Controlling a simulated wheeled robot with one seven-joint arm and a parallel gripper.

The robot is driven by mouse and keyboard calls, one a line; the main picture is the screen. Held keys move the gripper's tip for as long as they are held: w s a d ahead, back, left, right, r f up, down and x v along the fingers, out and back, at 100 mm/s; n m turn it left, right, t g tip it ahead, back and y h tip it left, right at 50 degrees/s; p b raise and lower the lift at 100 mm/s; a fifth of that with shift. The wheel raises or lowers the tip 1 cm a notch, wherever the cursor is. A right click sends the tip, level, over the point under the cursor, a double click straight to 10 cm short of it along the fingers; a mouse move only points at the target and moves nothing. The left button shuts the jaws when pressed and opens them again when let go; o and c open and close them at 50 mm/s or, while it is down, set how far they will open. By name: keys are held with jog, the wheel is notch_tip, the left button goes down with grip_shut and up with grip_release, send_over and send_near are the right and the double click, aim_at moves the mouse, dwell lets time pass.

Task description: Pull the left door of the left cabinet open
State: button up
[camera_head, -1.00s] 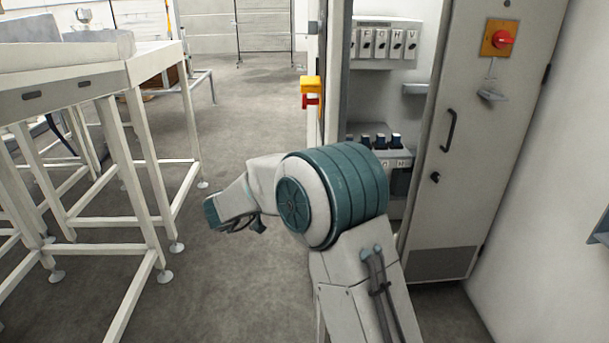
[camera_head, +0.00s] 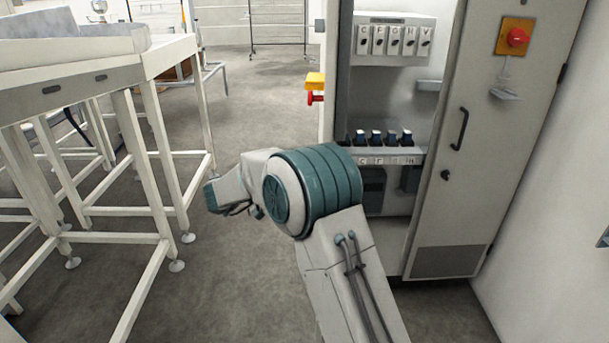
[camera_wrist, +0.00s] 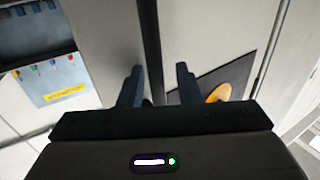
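The cabinet (camera_head: 480,200) stands at the right in the head view. Its left door (camera_head: 328,60) is swung outward and seen nearly edge-on, with a yellow and red switch (camera_head: 315,85) on its outer side. The left half of the cabinet is open to view. In the wrist view, my gripper (camera_wrist: 158,85) has its two fingers apart. A dark vertical strip lies behind the space between them; I cannot tell whether they touch anything. In the head view, my arm reaches left in front of the opening; the fingertips are not clear there.
The cabinet's right door (camera_head: 490,150) is shut, with a black handle (camera_head: 459,129) and a red knob (camera_head: 517,38). Breakers (camera_head: 393,40) show inside the cabinet. A white-framed conveyor (camera_head: 100,80) stands at the left. Grey floor (camera_head: 250,110) lies clear between it and the cabinet.

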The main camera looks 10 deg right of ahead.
jog(key=v, duration=1.4)
jog(key=shift+p, duration=0.35)
jog(key=w+d+r+n+t+y+p, duration=0.2)
jog(key=w+r+n+t+y+p, duration=0.15)
jog(key=r+t+y, duration=0.35)
jog(key=w+d+r+n+t+y+p, duration=0.2)
jog(key=w+r+n+t+y, duration=0.25)
jog(key=r, duration=0.55)
jog(key=s+d+f+n+g+y+p, duration=0.2)
jog(key=s+d+f+g, duration=0.1)
jog(key=s, duration=0.9)
jog(key=s+d+f+n+g+y+p, duration=0.1)
jog(key=s+d+g, duration=0.5)
jog(key=s, duration=0.6)
jog(key=s+d+f+n+g+y+p, duration=0.2)
jog(key=s+d+f+n+g+p, duration=0.1)
jog(key=s, duration=1)
notch_tip(320, 180, down, 3)
jog(key=shift+d+r+g+y+p, duration=0.1)
jog(key=shift+d+g+y+p, duration=0.25)
jog(key=shift+d+g+p, duration=0.55)
jog(key=shift+a+g, duration=0.25)
jog(key=shift+a, duration=0.1)
